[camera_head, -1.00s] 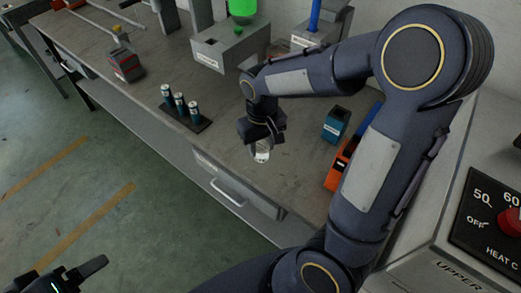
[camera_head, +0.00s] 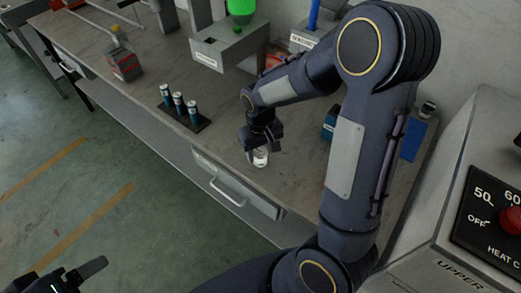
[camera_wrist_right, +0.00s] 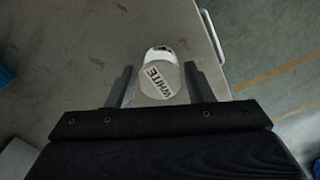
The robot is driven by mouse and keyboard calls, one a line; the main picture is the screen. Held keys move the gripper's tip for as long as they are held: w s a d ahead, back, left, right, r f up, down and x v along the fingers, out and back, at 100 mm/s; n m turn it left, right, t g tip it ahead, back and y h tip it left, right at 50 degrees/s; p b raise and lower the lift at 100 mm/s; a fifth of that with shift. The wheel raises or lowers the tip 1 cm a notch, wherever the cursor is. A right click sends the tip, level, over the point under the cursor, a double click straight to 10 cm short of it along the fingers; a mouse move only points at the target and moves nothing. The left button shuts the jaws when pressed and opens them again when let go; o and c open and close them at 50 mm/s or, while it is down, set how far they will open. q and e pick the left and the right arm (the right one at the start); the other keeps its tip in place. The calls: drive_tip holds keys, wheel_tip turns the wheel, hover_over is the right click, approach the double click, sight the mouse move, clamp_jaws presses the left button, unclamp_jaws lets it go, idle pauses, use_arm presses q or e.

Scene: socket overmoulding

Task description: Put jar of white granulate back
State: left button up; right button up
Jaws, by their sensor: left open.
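The jar of white granulate (camera_head: 260,158) is a small clear jar with white contents, near the front edge of the bench in the head view. Its lid, marked WHITE (camera_wrist_right: 158,82), faces my right wrist camera. My right gripper (camera_head: 262,141) is above the jar, with its two fingers on either side of it, closed in close to the lid. The jar looks upright; I cannot tell whether its base touches the bench. My left gripper (camera_head: 66,279) is open and empty at the bottom left, over the floor.
A teal box (camera_head: 329,122) is partly hidden by my right arm. A heater panel (camera_head: 490,215) stands at the right. Bench left of the jar is clear.

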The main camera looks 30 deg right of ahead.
sight(261, 152)
drive_tip(key=shift+o, duration=1.1)
wheel_tip(261, 152, up, 12)
drive_tip(key=p, duration=0.1)
drive_tip(key=s+a+r+t+y, duration=0.1)
drive_tip(key=s+a+t+y, duration=0.1)
drive_tip(key=s, duration=0.6)
drive_tip(key=s+a+r+m+t+y, duration=0.1)
drive_tip(key=s+a+t, duration=0.1)
drive_tip(key=s, duration=0.7)
drive_tip(key=shift+r+t+y, duration=0.4)
drive_tip(key=shift+t, duration=0.4)
drive_tip(key=shift+a, duration=0.1)
